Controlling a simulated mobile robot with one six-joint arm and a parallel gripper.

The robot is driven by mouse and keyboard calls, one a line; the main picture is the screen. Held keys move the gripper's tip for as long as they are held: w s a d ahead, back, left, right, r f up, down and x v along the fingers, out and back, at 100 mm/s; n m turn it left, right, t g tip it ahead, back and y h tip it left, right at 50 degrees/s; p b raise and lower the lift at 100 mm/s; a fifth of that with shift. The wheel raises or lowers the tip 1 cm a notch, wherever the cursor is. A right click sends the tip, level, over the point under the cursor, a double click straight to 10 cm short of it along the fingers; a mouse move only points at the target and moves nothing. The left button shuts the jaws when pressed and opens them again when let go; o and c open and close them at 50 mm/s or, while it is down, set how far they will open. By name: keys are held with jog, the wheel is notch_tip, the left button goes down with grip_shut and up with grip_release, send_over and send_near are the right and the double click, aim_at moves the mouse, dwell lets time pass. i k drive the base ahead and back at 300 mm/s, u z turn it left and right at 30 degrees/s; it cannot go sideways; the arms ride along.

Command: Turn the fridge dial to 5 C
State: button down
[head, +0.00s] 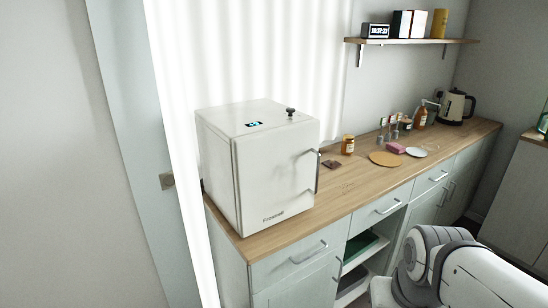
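A small white fridge (276,178) stands on the left end of the wooden counter, its door shut and a dark vertical handle (317,172) at the door's right edge. A dark knob-like dial (290,112) stands on its top near the right edge. A small lit display (254,124) sits on the top left of the dial; its reading is too small to make out. My gripper is out of view; only part of my white arm shows at the lower right, well away from the fridge.
The counter (346,200) right of the fridge holds an orange jar (347,146), a round board (385,159), a pink block (396,148), bottles and a kettle (455,107). A wall shelf (412,41) hangs above. The space above the fridge is clear.

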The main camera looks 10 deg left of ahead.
aim_at(290, 111)
jog(key=k, duration=0.55)
jog(key=u, duration=0.65)
jog(key=i, duration=1.05)
jog(key=u, duration=0.05)
